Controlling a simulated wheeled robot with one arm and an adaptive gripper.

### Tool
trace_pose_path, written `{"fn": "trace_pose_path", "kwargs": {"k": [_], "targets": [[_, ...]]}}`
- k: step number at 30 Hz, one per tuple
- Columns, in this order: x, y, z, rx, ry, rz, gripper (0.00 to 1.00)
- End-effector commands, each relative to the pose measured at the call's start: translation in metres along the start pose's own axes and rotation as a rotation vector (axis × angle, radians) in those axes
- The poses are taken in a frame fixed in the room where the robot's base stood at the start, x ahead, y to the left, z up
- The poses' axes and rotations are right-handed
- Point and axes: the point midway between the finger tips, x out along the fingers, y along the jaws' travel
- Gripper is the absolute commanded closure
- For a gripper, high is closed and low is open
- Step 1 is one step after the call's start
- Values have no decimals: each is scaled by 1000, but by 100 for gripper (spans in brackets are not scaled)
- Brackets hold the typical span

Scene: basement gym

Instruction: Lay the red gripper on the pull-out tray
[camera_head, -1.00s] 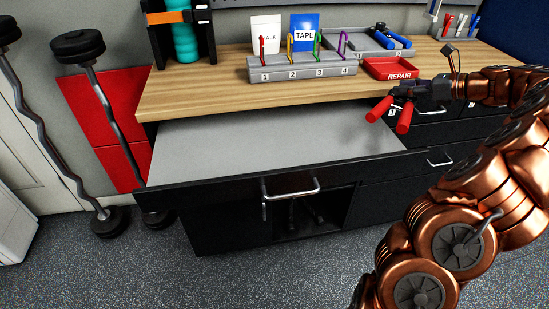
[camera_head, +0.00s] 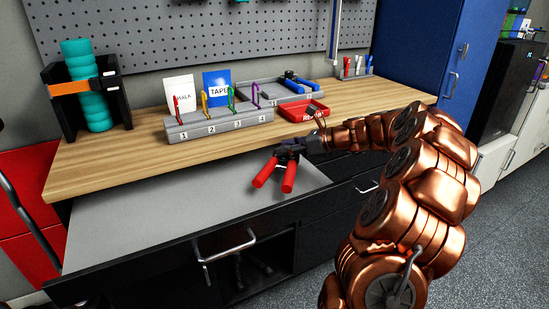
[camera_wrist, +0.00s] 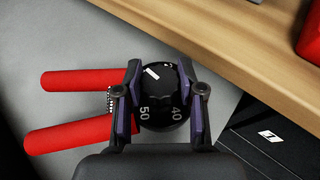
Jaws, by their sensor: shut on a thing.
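The red gripper, a hand exerciser with two red handles (camera_head: 289,177) and a black dial (camera_wrist: 165,101), is held by my gripper (camera_head: 297,148). In the wrist view my gripper (camera_wrist: 166,92) has its two fingers on either side of the dial, and the handles point left. The pull-out tray (camera_head: 160,214) is a bare grey board drawn out below the worktop. In the head view the handles overlap its right end and appear above it; the exact gap cannot be told.
The wooden worktop (camera_head: 100,165) overhangs the tray's back. On it stand a numbered grey rack (camera_head: 218,126) with coloured clips, a red REPAIR tray (camera_head: 290,112), a grey tray with blue-handled tools and a teal roller (camera_head: 91,95) in a black holder. The tray's left and middle are clear.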

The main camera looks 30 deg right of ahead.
Motion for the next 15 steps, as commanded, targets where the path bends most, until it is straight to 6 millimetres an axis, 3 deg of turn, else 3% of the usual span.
{"fn": "trace_pose_path", "kwargs": {"k": [15], "targets": [[36, 19, -12, 0, 0, 0, 100]]}}
